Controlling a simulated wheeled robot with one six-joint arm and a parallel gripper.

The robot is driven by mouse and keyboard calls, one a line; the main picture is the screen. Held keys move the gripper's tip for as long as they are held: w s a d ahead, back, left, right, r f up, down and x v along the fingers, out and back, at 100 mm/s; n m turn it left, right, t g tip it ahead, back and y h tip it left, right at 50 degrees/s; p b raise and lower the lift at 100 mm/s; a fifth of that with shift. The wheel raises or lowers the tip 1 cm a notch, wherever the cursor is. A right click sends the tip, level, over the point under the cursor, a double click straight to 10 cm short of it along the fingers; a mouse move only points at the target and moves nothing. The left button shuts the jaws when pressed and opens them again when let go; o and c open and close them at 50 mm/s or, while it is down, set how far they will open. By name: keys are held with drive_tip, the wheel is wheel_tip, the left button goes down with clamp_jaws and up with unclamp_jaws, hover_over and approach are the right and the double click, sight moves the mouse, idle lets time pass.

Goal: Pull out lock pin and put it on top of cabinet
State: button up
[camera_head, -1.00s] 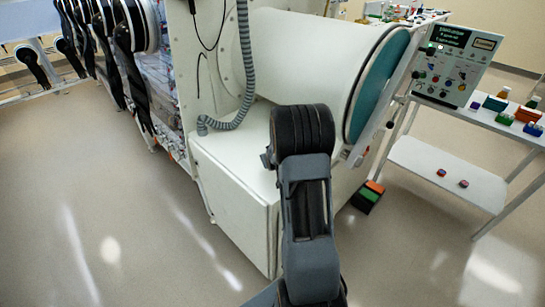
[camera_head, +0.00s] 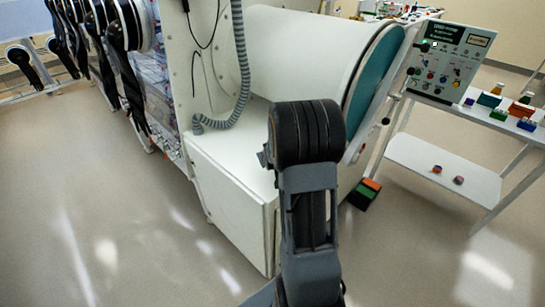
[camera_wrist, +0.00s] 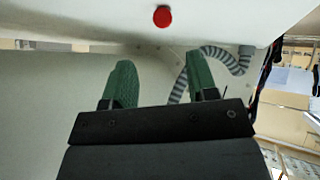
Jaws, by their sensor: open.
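A red round knob (camera_wrist: 162,16), which looks like the lock pin's head, shows at the top of the wrist view on a pale surface. My gripper (camera_wrist: 160,80) has two green fingers, spread apart with nothing between them. The knob lies beyond the fingertips, about in line with the gap and apart from them. In the head view, the white cabinet (camera_head: 232,200) stands below the large white cylinder (camera_head: 300,55). My arm hides part of the cabinet, and neither my gripper nor the pin can be made out there.
A grey ribbed hose (camera_head: 242,70) hangs by the cylinder and also shows in the wrist view (camera_wrist: 222,58). A control panel (camera_head: 447,62) and a white shelf (camera_head: 440,170) with small objects stand at right. The left floor is clear.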

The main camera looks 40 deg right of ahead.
drive_tip(key=v, duration=0.9)
idle(0.4)
drive_tip(key=s+a+f+m+g+y, duration=0.1)
drive_tip(key=s+a+f+g, duration=0.1)
drive_tip(key=s+f+g, duration=0.15)
drive_tip(key=s+a+r+n+y, duration=0.1)
drive_tip(key=s+a+r, duration=0.2)
drive_tip(key=a, duration=0.3)
drive_tip(key=s+a+r+n+g+y, duration=0.1)
drive_tip(key=s+a+r, duration=0.2)
drive_tip(key=a, duration=0.3)
drive_tip(key=s+a+r+g+y, duration=0.1)
drive_tip(key=s+a+r, duration=0.1)
drive_tip(key=s+a, duration=0.3)
drive_tip(key=shift+s+a+r+n+y, duration=0.25)
drive_tip(key=shift+a+r+n+y, duration=0.05)
drive_tip(key=shift+a+r+n, duration=0.35)
drive_tip(key=shift+a+n, duration=0.05)
drive_tip(key=shift+a, duration=0.05)
